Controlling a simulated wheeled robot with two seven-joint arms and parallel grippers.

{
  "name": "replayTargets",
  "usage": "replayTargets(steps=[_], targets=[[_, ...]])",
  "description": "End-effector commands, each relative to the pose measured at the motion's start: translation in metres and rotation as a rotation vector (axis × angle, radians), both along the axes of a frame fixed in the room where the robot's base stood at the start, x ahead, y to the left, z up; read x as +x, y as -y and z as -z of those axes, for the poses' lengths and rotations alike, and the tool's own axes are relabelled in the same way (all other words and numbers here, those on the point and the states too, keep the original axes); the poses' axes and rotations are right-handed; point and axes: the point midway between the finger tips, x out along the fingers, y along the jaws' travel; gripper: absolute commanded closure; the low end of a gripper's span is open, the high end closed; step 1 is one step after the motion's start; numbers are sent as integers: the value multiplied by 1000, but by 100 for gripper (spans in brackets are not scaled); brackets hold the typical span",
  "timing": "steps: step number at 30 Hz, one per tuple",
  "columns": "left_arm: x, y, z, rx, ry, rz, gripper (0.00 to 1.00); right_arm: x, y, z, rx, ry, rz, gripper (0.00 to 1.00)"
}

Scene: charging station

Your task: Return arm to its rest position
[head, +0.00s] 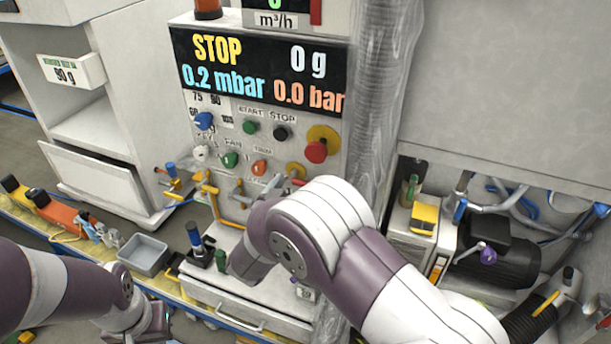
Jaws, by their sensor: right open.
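My right arm comes in from the lower right and bends in front of the control panel (222,140). Its right gripper (283,184) is open and mostly hidden behind the bent arm, near the panel's lower valves. I see nothing held in it, and I cannot tell whether it touches a lever. My left arm comes in from the lower left, low over the bench. Its left gripper (152,328) shows only in part at the bottom edge, and its jaws cannot be made out.
The panel's display (258,70) reads STOP, 0 g, 0.2 mbar and 0.0 bar. A red knob (316,151) and yellow levers stick out below. A grey bin (144,254) stands on the left. A clear-wrapped hose (378,90) and a black motor (500,262) are right.

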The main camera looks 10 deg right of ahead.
Motion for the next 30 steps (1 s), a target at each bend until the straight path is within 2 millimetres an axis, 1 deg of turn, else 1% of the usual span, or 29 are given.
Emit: replayTargets(steps=[1,4,17,19,20,22,23,24,25,26,27,28,29,30], targets=[[0,0,3,0,0,0,100,-4,-3,1,0,1,-1,18],[0,0,3,0,0,0,100,-9,-6,0,0,0,0,18],[0,0,3,0,0,0,100,-9,-6,-1,8,4,0,18],[0,0,3,0,0,0,100,-5,-13,11,74,-22,-39,18],[0,0,3,0,0,0,100,-2,-21,22,113,-52,-83,18],[0,0,3,0,0,0,100,-2,-50,58,225,-195,-245,18],[0,0,3,0,0,0,100,-7,-67,74,282,-287,-334,18],[0,0,3,0,0,0,100,-21,-83,92,359,-427,-439,18],[0,0,3,0,0,0,100,-36,-90,105,414,-548,-501,18],[0,0,4,0,0,0,100,-56,-91,114,459,-675,-548,18],[0,0,4,0,0,0,100,-88,-83,123,507,-848,-582,18],[0,0,5,0,0,0,100,-115,-71,126,529,-975,-588,18],[0,0,5,0,0,0,100,-141,-56,127,542,-1091,-578,18],[0,0,6,0,0,0,100,-171,-35,125,547,-1213,-554,18]])
